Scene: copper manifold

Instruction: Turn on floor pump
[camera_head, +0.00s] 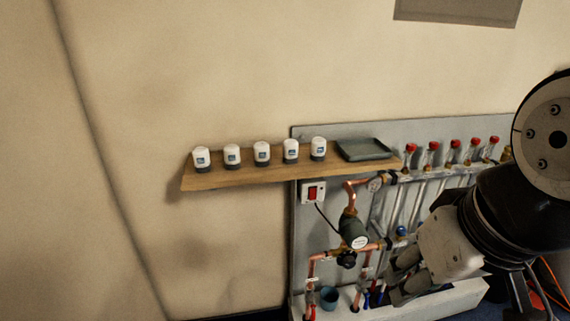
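The pump (352,229), a dark green body with a pale round face, sits in the copper pipework on the grey panel. A red rocker switch (313,193) in a white plate is up and left of it, with a dark cable running down toward the pump. The switch's position is too small to read. My gripper (396,281) is at the lower right, in front of the manifold's lower part, right of and below the pump and well away from the switch. Its finger gap is unclear, and no held thing shows.
A wooden shelf (230,177) above the switch carries several white-and-dark jars and a dark tray (364,149). Red-capped valves (455,144) line the manifold's upper right. A blue cup (328,297) stands on the panel's bottom ledge.

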